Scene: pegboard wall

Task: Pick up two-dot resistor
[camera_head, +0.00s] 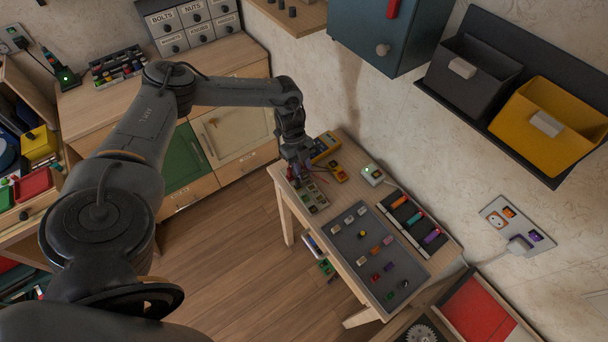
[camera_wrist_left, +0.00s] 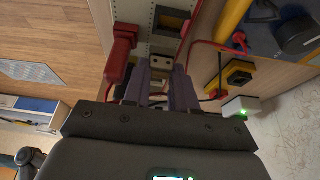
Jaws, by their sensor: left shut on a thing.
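My left gripper (camera_head: 298,164) is over the far left end of the small wooden table, near a board with square compartments (camera_head: 313,196). In the left wrist view the fingers (camera_wrist_left: 160,82) are shut on a small pale block with two dark dots, the two-dot resistor (camera_wrist_left: 160,64). It sits between the fingertips, in front of the pale board strip (camera_wrist_left: 165,45). I cannot tell whether it still touches the board. In the head view the gripper hides the resistor. My right gripper is in neither view.
A yellow meter (camera_head: 341,174) and a white box with a green light (camera_head: 372,174) stand beside the board. A grey mat (camera_head: 350,243) holds several small blocks. A black tray (camera_head: 398,213) holds coloured cylinders. In the wrist view a red clip (camera_wrist_left: 121,52) is close left of the fingers.

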